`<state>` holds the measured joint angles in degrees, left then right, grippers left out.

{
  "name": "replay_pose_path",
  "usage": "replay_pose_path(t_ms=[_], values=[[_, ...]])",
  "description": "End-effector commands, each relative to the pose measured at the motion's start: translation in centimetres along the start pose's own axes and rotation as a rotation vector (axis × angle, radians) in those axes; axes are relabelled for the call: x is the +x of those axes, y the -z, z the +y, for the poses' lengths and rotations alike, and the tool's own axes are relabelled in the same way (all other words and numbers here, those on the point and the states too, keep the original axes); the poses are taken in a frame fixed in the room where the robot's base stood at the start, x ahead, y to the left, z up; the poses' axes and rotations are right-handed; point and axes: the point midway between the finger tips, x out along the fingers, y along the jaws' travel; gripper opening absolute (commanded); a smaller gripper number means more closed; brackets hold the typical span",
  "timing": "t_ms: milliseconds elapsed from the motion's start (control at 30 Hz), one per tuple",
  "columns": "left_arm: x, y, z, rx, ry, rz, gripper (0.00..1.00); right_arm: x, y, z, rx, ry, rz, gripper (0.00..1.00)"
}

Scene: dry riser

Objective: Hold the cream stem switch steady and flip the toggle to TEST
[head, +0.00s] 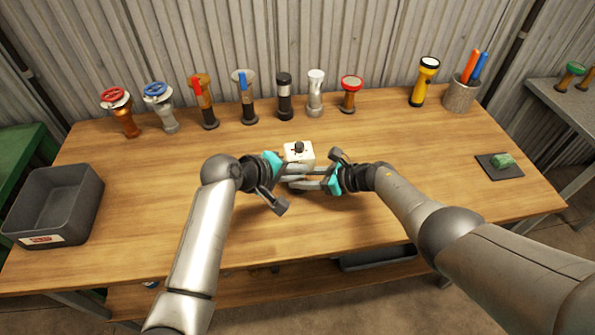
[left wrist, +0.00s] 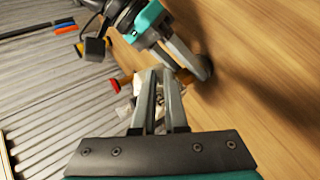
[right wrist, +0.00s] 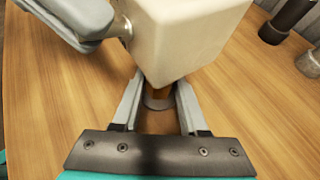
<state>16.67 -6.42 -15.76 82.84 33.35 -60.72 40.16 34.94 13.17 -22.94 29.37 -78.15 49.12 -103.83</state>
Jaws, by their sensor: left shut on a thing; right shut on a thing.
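My left gripper (head: 303,169) comes in from the left at the box's near side. In the right wrist view its fingers are at a short metal toggle (right wrist: 126,28) on the box's side, shut on it. The fingers partly hide the toggle; I cannot read any TEST marking.
Behind stand a red-wheel valve (head: 117,101), a blue-wheel valve (head: 159,95), several lever and stem fittings, a yellow torch (head: 425,80) and a pen cup (head: 460,95). A grey bin (head: 55,200) is at left, a dark mat (head: 487,167) with a green item at right. The bench front is clear.

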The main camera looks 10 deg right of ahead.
Motion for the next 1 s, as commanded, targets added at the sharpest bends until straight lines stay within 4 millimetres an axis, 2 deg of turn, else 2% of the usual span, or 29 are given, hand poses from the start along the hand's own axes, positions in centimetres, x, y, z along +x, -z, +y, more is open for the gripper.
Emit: replay_pose_path(t_ms=[333,367,633,1000], values=[[0.0,-0.06,0.07,-0.003,0.0,-0.003,0.0,0.03,-0.01,0.06,-0.002,-0.002,0.0,0.11],[0.0,-0.06,0.07,-0.003,0.0,-0.003,0.11,0.03,-0.01,0.06,-0.002,-0.002,0.0,0.11],[0.0,-0.03,0.04,-0.002,0.0,-0.002,0.41,0.03,-0.01,0.06,-0.001,-0.002,0.0,0.11],[-0.46,0.02,-0.02,-0.002,0.0,-0.001,0.41,0.02,-0.02,0.04,-0.001,-0.001,-0.001,0.11]])
